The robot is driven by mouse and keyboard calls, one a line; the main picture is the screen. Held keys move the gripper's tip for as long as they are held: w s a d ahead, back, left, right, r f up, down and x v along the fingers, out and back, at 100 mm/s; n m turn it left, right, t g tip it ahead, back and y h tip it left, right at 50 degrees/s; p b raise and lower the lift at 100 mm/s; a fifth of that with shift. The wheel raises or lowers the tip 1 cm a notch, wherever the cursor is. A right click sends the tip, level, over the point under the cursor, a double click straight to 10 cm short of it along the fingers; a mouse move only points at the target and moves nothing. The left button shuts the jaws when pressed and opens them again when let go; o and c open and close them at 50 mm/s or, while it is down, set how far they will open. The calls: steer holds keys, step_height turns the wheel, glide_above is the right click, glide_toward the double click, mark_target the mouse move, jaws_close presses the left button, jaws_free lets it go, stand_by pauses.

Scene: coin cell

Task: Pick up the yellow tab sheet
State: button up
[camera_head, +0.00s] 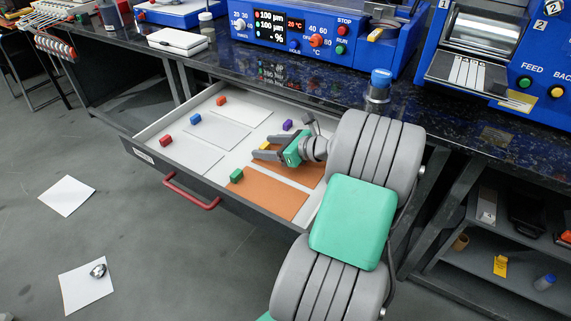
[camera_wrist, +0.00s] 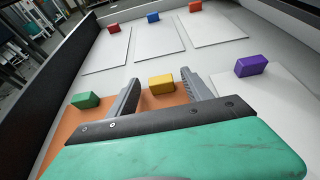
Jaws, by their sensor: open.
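The yellow tab (camera_wrist: 161,84) stands at the edge of an orange sheet (camera_wrist: 142,103) in the open drawer, between my gripper's fingers in the wrist view. In the head view the yellow tab (camera_head: 265,146) is partly hidden by my gripper (camera_head: 268,149). The orange sheet (camera_head: 310,157) there lies partly under my gripper and arm. My gripper (camera_wrist: 162,91) is open and empty, with one finger on each side of the tab. I cannot tell whether a finger touches it.
The drawer (camera_head: 150,147) also holds white and orange sheets with green (camera_wrist: 85,100), purple (camera_wrist: 251,65), red (camera_wrist: 114,28) and blue (camera_wrist: 153,17) tabs. The purple tab is right of my gripper, the green one left. Drawer walls surround them; a dark bench (camera_head: 330,95) stands behind.

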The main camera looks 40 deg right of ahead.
steer(key=shift+c, duration=0.2)
jaws_close()
stand_by(0.4)
